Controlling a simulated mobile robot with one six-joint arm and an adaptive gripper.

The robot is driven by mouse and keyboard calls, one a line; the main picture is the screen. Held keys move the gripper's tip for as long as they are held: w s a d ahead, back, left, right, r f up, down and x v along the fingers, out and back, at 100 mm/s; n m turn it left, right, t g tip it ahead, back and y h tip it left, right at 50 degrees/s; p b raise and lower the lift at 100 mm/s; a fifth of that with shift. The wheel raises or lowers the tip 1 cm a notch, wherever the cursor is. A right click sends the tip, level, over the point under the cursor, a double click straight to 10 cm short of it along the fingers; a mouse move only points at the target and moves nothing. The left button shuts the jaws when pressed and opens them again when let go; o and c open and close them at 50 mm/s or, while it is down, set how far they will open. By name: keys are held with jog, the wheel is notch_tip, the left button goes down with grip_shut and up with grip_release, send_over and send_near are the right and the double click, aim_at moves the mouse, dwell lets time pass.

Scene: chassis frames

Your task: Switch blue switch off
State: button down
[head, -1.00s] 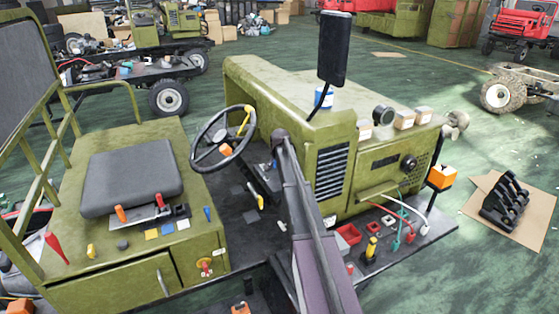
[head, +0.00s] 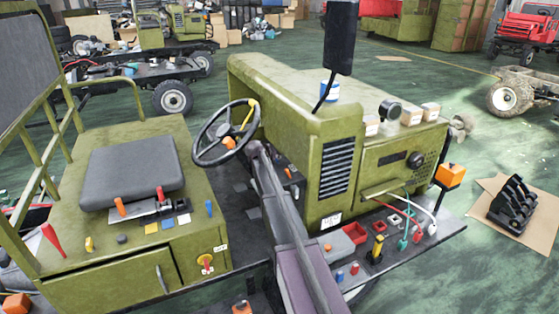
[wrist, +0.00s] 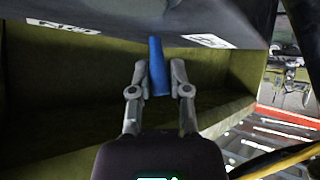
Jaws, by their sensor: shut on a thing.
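The blue switch (wrist: 158,66) is a blue lever hanging from a dark panel in the wrist view. It stands between two pale labels, one at its left (wrist: 62,26) that looks like an upside-down ON, and one at its right (wrist: 207,41), hard to read. My gripper (wrist: 158,72) has its two grey fingers on either side of the lever and is shut on it. In the head view my gripper and this switch are hidden behind my arm and the steering wheel.
The steering wheel (head: 196,149) is close beside my arm. The green seat box (head: 120,262) at left carries several levers, one of them blue (head: 209,207). The green hood (head: 275,82) stands at right. A mat with a black rack (head: 512,205) lies on the floor.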

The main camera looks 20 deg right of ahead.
jog(key=shift+a+h, duration=0.15)
jog(key=shift+h, duration=0.15)
jog(key=c, duration=0.6)
grip_release()
jog(key=shift+r, duration=0.15)
notch_tip(320, 180, up, 10)
jog(key=p, duration=0.9)
jog(key=shift+p, duration=0.4)
